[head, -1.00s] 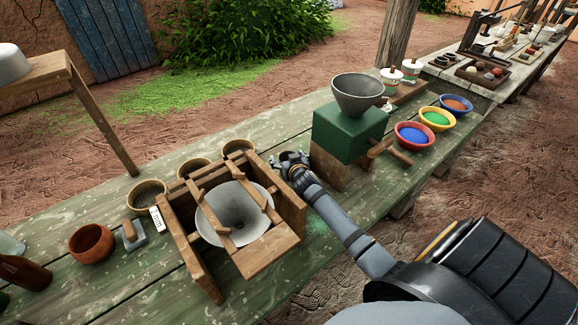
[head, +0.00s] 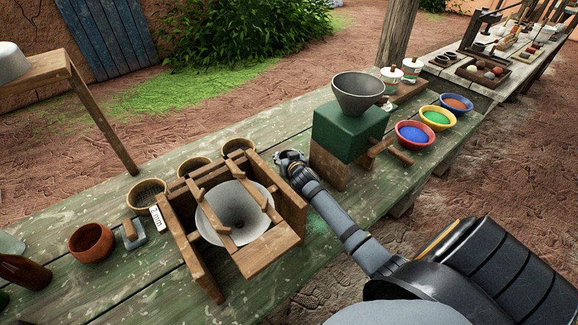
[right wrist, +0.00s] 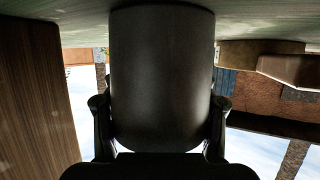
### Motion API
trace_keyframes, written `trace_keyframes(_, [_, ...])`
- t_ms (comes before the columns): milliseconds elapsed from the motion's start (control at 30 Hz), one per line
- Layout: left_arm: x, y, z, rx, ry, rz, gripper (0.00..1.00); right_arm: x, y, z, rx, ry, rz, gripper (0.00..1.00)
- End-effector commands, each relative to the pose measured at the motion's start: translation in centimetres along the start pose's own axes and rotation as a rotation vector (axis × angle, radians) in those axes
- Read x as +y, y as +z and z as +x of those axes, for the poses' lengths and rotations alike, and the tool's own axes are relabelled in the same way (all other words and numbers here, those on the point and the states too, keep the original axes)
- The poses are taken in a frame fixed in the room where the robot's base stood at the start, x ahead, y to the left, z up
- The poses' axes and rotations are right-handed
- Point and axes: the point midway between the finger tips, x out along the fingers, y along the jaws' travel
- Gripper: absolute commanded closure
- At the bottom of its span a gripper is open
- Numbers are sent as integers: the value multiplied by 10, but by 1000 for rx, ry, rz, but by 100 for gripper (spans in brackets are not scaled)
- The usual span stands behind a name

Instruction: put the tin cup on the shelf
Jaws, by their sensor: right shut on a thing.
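My right gripper (head: 290,163) is low over the green bench, between the wooden frame and the green box. In the right wrist view, a dark grey, smooth, rounded vessel, which looks like the tin cup (right wrist: 160,70), fills the middle, with a finger of the gripper (right wrist: 160,112) against each side. The gripper is shut on it. In the head view the cup is mostly hidden at the gripper. I cannot tell whether its base touches the bench. A raised wooden plank (head: 38,72) on legs, possibly the shelf, stands at upper left. My left gripper is out of view.
The wooden frame (head: 270,252) with a pale funnel (head: 232,208) is close left of my gripper. The green box (head: 345,135) with a grey bowl (head: 358,95) is close right. Small bowls stand behind the frame; coloured powder bowls (head: 414,134) are farther right. Bare bench shows behind the gripper.

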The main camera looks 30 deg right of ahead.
Motion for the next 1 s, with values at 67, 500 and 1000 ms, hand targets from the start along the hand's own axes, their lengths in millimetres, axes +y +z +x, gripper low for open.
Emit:
trace_keyframes(67, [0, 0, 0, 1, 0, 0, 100, 0, 0, 0, 0, 0, 0, 76])
trace_keyframes(500, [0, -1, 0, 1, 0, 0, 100, 0, 0, 0, 0, 0, 0, 84])
trace_keyframes(1000, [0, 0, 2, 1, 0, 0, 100, 1, -38, -27, 5, -1, -3, 86])
